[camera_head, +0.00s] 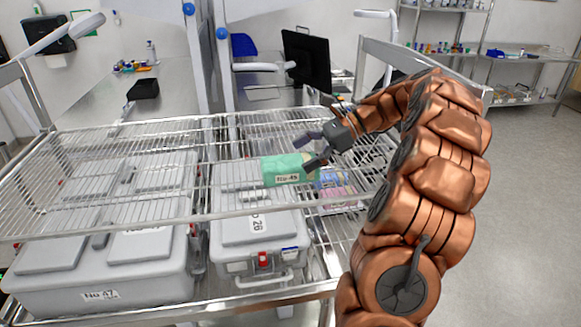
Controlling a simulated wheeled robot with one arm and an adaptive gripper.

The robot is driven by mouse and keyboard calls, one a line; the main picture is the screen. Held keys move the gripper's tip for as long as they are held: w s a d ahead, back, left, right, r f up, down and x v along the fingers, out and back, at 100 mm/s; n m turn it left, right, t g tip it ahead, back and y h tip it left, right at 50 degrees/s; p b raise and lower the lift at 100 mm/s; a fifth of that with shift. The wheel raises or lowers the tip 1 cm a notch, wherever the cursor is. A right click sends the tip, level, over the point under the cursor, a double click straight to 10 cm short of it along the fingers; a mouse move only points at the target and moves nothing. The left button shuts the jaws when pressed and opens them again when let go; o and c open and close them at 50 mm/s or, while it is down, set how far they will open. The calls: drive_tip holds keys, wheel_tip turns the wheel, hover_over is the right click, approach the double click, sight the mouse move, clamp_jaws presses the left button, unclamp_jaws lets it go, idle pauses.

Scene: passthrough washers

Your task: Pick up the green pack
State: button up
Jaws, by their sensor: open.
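The green pack (284,170) is a small box-shaped bundle with a white label on its front. It sits at the middle of the wire rack, near a grey container. My gripper (310,151) is at the pack's upper right side, with its dark fingers spread apart. One finger is above the pack's top and the other is by its right end. I cannot tell whether a finger touches the pack. The gripper holds nothing that I can see.
The wire rack (110,219) has a raised metal rim. Grey containers (140,262) with labels stand at left and centre. A blue and pink pack (334,184) lies just right of the green pack. A black monitor (306,60) stands behind. Open floor is at right.

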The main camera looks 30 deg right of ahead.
sight(290, 160)
drive_tip(key=shift+p+x, duration=0.6)
drive_tip(key=shift+x, duration=1.05)
drive_tip(key=c, duration=1.4)
drive_tip(key=shift+r, duration=0.15)
